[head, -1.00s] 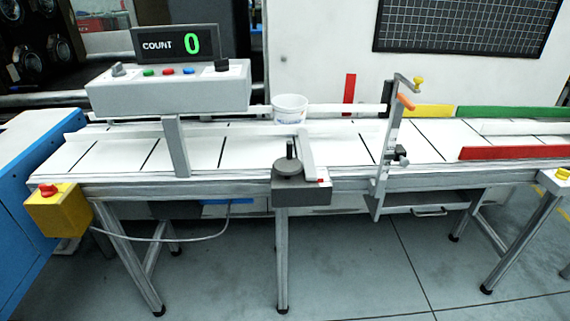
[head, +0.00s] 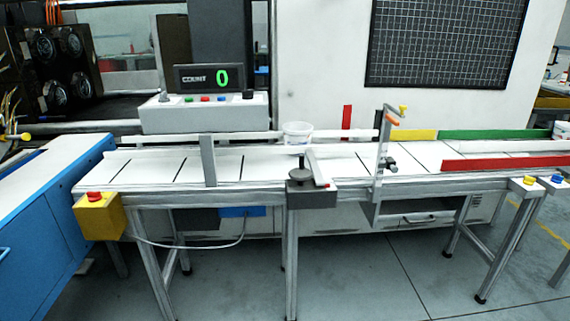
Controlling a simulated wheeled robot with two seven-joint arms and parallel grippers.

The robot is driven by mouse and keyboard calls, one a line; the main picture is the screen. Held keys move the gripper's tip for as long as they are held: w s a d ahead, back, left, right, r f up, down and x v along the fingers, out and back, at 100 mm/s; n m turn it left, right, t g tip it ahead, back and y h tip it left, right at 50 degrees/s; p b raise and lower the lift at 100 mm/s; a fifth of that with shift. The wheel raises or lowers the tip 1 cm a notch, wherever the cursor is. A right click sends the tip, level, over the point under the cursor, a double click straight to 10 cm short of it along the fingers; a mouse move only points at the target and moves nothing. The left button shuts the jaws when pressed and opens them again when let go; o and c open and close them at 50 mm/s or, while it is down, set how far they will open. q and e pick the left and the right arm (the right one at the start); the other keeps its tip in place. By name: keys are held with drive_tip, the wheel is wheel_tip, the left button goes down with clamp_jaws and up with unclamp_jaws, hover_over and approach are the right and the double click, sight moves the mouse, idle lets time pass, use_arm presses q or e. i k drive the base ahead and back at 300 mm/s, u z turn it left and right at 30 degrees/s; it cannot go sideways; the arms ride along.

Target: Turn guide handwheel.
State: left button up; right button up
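The guide handwheel (head: 299,176) is a dark grey disc with an upright handle post. It sits on a grey block (head: 312,198) at the front edge of the conveyor, near the middle of the head view. A light bar beside it reaches over the belt, with a small red mark at its near end. Neither of my grippers is in view, and nothing touches the handwheel.
The conveyor (head: 130,172) runs across the view, with a white tub (head: 297,133) behind the handwheel. A counter box (head: 205,113) reads 0. A sensor bracket (head: 381,155) stands to the right. A yellow box with a red button (head: 98,214) hangs at left. Floor in front is clear.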

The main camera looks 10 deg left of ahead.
sight(300, 173)
drive_tip(key=u, duration=0.7)
drive_tip(key=i, duration=0.65)
drive_tip(key=u, duration=0.5)
